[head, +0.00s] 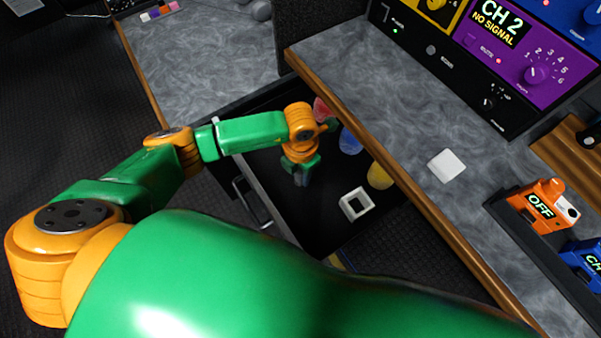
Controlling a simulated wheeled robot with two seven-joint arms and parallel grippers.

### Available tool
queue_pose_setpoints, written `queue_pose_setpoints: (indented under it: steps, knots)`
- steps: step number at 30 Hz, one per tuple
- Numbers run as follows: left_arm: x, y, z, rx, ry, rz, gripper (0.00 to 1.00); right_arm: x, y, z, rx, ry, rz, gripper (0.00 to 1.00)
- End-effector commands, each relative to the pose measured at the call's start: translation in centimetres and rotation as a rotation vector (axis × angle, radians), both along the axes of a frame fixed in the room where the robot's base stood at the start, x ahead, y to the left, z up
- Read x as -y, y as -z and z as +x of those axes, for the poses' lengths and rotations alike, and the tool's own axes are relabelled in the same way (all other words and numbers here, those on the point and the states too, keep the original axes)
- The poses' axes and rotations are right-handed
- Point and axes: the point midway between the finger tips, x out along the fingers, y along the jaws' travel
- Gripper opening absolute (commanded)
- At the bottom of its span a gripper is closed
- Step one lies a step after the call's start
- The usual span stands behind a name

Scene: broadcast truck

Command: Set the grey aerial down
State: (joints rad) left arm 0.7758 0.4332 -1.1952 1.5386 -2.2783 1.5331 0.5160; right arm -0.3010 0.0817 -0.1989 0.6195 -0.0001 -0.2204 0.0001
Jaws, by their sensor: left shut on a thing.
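My left gripper (302,178) points down into the open black drawer (335,232) below the counter. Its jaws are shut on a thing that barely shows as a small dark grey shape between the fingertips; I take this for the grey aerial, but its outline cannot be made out. Whether it touches the drawer floor cannot be told. My right gripper is not in view.
In the drawer are a white square frame (354,204) and red (321,109), blue (350,141) and yellow (379,176) things along the counter edge. A white block (446,165) lies on the grey counter (400,120). An orange "OFF" unit (541,206) stands at right.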

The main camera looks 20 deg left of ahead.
Motion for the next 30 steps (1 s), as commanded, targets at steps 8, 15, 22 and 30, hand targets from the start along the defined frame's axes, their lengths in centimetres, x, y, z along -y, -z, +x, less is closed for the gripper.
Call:
queue_pose_setpoints:
  steps: [8,15,22,30]
  knots:
    - [0.1,1.6,0.0,0.0,0.001,0.0,0.0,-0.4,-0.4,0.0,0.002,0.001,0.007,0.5]
    - [0.1,1.9,-0.1,0.0,0.001,-0.001,0.54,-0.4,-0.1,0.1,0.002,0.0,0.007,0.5]
    - [0.1,1.9,-0.1,0.0,0.001,-0.001,0.68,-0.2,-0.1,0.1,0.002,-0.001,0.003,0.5]
    - [0.2,-0.2,0.1,0.005,0.002,-0.004,0.68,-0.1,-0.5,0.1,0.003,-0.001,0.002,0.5]
